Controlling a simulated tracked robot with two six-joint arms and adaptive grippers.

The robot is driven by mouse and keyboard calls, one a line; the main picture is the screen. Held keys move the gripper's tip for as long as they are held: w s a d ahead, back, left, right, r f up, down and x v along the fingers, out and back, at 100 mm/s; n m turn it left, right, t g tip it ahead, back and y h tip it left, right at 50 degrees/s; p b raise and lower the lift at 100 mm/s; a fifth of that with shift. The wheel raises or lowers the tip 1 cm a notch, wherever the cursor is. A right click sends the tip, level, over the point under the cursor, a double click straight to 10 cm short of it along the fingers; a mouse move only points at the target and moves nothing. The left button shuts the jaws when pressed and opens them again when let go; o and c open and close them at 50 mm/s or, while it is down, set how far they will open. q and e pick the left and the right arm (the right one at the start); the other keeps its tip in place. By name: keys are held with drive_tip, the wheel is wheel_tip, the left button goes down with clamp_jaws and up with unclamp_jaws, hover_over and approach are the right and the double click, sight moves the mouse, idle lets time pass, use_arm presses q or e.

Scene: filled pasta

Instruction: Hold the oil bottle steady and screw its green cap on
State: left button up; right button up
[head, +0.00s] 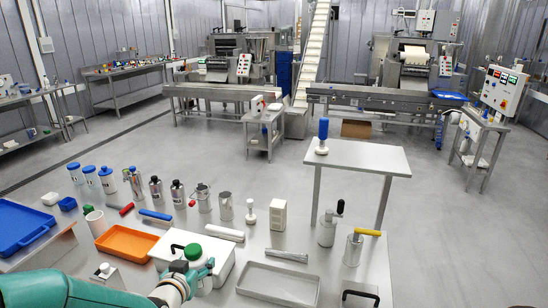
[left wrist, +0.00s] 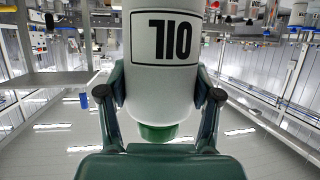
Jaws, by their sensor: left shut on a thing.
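The white oil bottle (left wrist: 163,70) fills the middle of the left wrist view, with its OIL label upside down in that picture. The green cap (head: 193,252) is at the bottle's top end in the head view; it also shows at the lower end in the left wrist view (left wrist: 160,132). My left gripper (head: 192,268) is shut on the bottle, a finger on each side just below the cap. I cannot tell how far the cap is seated. My right gripper is not in view.
A white box (head: 184,239), an orange tray (head: 127,243) and a grey tray (head: 278,284) lie close by on the table. Several bottles and canisters stand along its back edge. A blue tray (head: 22,228) is at the left.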

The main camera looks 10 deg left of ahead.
use_arm(q)
drive_tip(key=shift+m+h, duration=0.3)
drive_tip(key=shift+h, duration=0.1)
drive_tip(key=s+d+f, duration=0.1)
drive_tip(key=d+f, duration=0.1)
drive_tip(key=f, duration=0.2)
drive_tip(key=d+f, duration=0.2)
drive_tip(key=f, duration=0.2)
drive_tip(key=s+d+f+b, duration=0.1)
drive_tip(key=d+f, duration=0.2)
drive_tip(key=f, duration=0.1)
drive_tip(key=shift+s+f, duration=0.3)
drive_tip(key=shift+s, duration=0.05)
drive_tip(key=shift+w+a+r+y, duration=0.2)
drive_tip(key=shift+a+r+y, duration=0.3)
drive_tip(key=shift+r, duration=0.35)
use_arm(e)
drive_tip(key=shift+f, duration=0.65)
